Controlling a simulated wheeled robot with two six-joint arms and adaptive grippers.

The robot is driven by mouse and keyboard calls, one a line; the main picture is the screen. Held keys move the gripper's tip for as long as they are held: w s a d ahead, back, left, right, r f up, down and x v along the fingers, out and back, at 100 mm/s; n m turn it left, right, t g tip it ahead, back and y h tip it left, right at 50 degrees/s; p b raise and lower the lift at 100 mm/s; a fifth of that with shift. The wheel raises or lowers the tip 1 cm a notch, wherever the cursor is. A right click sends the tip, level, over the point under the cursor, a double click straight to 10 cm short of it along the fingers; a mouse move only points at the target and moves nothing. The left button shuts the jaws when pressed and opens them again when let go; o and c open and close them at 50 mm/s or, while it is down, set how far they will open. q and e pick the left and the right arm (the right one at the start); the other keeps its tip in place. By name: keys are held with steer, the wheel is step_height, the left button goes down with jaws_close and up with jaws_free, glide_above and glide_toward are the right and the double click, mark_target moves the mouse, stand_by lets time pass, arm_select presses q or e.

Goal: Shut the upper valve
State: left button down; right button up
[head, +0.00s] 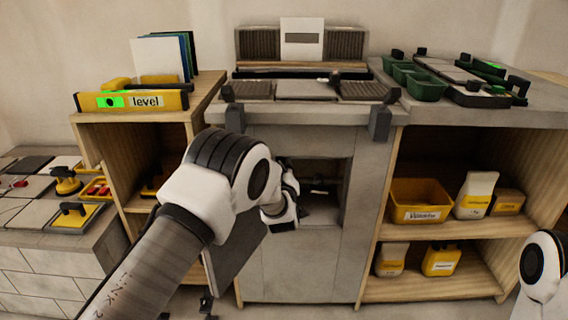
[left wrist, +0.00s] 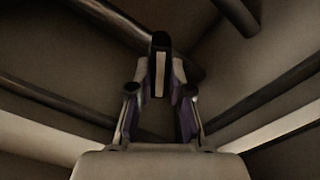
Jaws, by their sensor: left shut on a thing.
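My left arm reaches into a square opening (head: 341,181) in the grey cabinet front, and most of the left gripper (left wrist: 160,85) is inside it. In the left wrist view its two fingers are closed on a dark upright handle with a pale stripe (left wrist: 160,62), which looks like a valve handle. Dark pipes cross behind it. Small dark fittings (head: 318,186) show in the opening in the head view. My arm and hand hide the rest, so I cannot tell upper from lower valve there. My right gripper is out of view.
A grey door panel (head: 236,246) hangs open below my left arm. A yellow level (head: 132,101) lies on the left shelf top.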

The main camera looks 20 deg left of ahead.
arm_select(q)
steer(key=m+p, duration=0.1)
steer(key=m, duration=0.2)
steer(key=shift+m+p, duration=0.65)
steer(key=shift+m, duration=0.65)
steer(key=shift+f, duration=0.1)
steer(key=c, duration=1.1)
jaws_free()
steer(key=shift+s, duration=0.1)
steer(key=v, duration=1.2)
